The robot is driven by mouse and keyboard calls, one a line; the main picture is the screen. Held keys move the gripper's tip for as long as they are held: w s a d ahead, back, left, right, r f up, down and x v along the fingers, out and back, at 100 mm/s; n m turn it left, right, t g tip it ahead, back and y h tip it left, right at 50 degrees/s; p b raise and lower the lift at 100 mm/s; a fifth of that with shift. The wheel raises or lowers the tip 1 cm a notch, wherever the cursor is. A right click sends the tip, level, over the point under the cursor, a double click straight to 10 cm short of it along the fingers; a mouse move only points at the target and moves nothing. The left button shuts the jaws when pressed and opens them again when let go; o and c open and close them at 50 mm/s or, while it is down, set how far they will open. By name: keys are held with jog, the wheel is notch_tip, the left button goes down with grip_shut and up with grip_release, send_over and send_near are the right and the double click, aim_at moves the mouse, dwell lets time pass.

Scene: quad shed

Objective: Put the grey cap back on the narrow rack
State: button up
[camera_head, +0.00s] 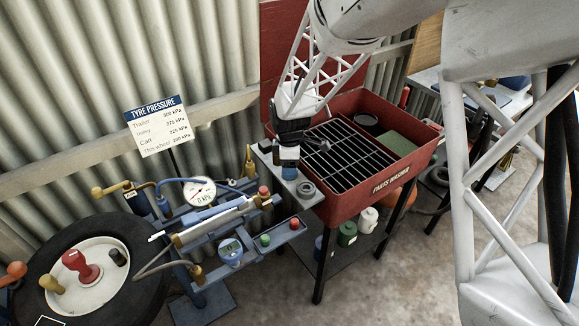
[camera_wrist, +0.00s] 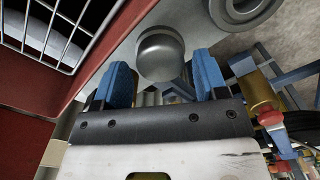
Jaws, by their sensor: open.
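The grey cap (camera_wrist: 160,52), a short round-edged cylinder, stands on the grey side shelf of the parts washer in the wrist view. My gripper (camera_wrist: 165,85) is open, with its blue fingers on either side of the cap's near end; no firm contact shows. In the head view my gripper (camera_head: 289,160) is low over the side shelf (camera_head: 303,201) and mostly hides the cap. A narrow blue-grey rack (camera_head: 277,243), seemingly the task's rack, holds a green cap (camera_head: 265,240) and a red cap (camera_head: 294,223), left of and below the shelf.
A grey ring (camera_head: 306,190) lies on the shelf close to my gripper. The red parts washer (camera_head: 370,200) with its black grille stands to the right. A pressure gauge (camera_head: 200,191), blue fixture, hoses and a tyre (camera_head: 140,300) crowd the left.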

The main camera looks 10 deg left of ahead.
notch_tip(320, 180, up, 11)
dwell(0.5)
dwell(0.5)
jog(key=s+d+r+m+t, duration=0.1)
jog(key=s+d+r+m, duration=0.45)
jog(key=d, duration=0.45)
jog(key=s+d+r+m, duration=0.5)
jog(key=s+d+r, duration=0.15)
jog(key=d, duration=0.35)
jog(key=s+d+m, duration=0.5)
jog(key=s+d, duration=0.1)
jog(key=s, duration=0.3)
jog(key=s+d+m+t, duration=0.1)
jog(key=s+d+m, duration=0.4)
jog(key=s, duration=0.4)
jog(key=shift+s+d+r+t, duration=0.2)
jog(key=shift+s+d+t, duration=0.1)
jog(key=shift+d, duration=0.05)
